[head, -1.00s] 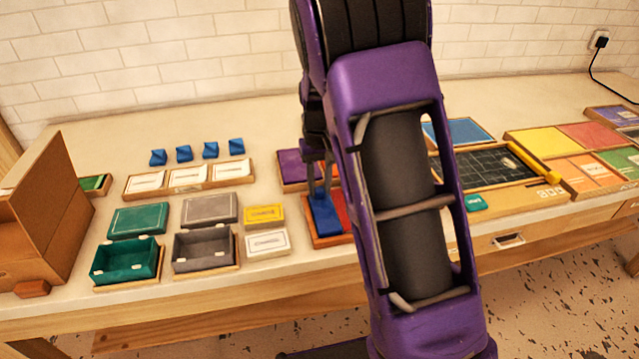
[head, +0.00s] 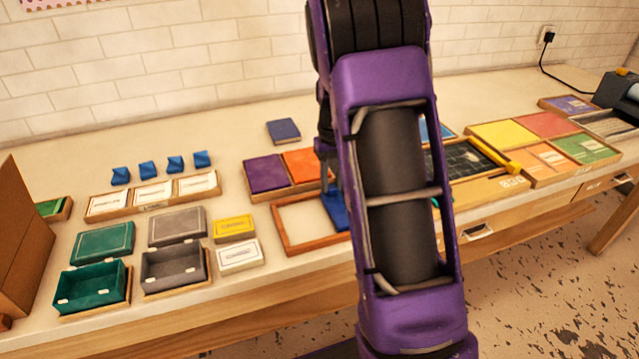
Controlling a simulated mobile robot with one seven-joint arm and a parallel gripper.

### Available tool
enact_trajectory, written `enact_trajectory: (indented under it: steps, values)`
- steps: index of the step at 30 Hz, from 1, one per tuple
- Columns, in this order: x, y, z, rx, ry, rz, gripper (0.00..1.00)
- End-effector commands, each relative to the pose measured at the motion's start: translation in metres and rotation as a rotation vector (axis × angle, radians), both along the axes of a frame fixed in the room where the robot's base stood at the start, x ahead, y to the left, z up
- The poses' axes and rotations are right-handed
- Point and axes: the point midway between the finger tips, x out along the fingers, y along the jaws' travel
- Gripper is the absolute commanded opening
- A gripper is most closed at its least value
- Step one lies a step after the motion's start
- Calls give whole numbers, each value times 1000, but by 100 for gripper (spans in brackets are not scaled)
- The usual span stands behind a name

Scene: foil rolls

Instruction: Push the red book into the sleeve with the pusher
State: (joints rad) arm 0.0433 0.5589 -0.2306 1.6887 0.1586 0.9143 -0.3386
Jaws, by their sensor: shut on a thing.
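My gripper (head: 329,184) is mostly hidden by my purple arm. It is shut on a blue piece, which I take to be the pusher (head: 335,210). The blue piece stands low at the right part of a wood-framed tray (head: 288,249). The tray's visible floor is pale and bare. No red book shows clearly; the area right of the pusher is hidden behind my arm. I cannot make out the sleeve, nor whether the pusher touches anything.
A tray with purple and orange squares (head: 267,173) lies just behind. A dark blue book (head: 283,130) lies behind that. Green (head: 93,285) and grey (head: 173,266) open boxes stand left, with small cards (head: 238,256). Panels with yellow and red squares (head: 502,133) lie right.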

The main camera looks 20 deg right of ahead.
Motion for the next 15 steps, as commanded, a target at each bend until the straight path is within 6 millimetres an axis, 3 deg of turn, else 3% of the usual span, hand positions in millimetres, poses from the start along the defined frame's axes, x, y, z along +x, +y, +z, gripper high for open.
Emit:
enact_trajectory:
  steps: [6, 7, 12, 15]
  values:
    - [1, -6, 2, -9, -5, -3, 0]
    - [1, -6, 2, -9, -5, -3, 34]
    - [1, -5, 1, -8, -5, -3, 62]
    - [0, -4, 1, -7, -4, -2, 62]
